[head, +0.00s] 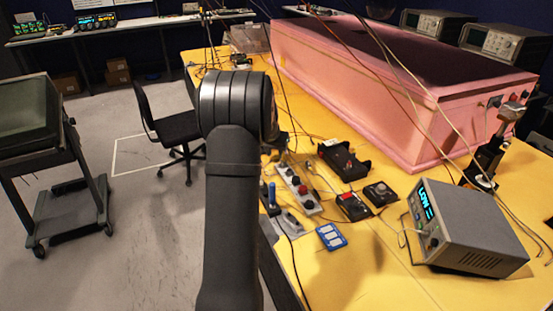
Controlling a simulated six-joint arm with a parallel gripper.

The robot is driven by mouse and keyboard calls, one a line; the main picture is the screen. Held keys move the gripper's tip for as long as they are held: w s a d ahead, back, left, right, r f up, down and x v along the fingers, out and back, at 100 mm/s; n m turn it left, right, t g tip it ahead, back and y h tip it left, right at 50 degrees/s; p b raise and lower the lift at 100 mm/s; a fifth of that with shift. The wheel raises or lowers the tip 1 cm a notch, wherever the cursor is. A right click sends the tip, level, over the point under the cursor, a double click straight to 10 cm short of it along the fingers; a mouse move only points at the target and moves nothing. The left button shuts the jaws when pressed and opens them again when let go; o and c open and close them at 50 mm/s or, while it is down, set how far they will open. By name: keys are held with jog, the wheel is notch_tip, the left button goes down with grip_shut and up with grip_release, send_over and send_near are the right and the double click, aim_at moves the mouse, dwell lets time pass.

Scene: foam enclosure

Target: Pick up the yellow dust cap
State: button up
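I cannot make out the yellow dust cap; the table (375,275) is yellow too, and the small parts on it are hard to tell apart. My dark arm rises through the middle of the head view and covers part of the table's left edge. My gripper cannot be made out, so its opening and anything in it are hidden.
A large pink foam enclosure (355,95) fills the back of the table. A grey instrument (475,235) with a lit display stands at right. A black tray (343,160), a grey strip with knobs (297,190) and a blue-white block (331,236) lie nearer. Loose cables cross the table.

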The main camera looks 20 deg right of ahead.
aim_at(276, 158)
jog(key=shift+x, duration=0.85)
jog(key=c, duration=0.7)
jog(key=shift+r, duration=0.2)
jog(key=shift+r, duration=0.3)
notch_tip(276, 158, up, 4)
jog(key=shift+s+d+f, duration=0.15)
jog(key=s+d+r, duration=0.5)
jog(key=s+r, duration=0.1)
jog(key=s, duration=0.3)
jog(key=a, duration=0.1)
jog(key=a+f, duration=0.1)
jog(key=a, duration=0.1)
jog(key=s+a, duration=0.1)
jog(key=a, duration=0.1)
jog(key=shift+f, duration=0.2)
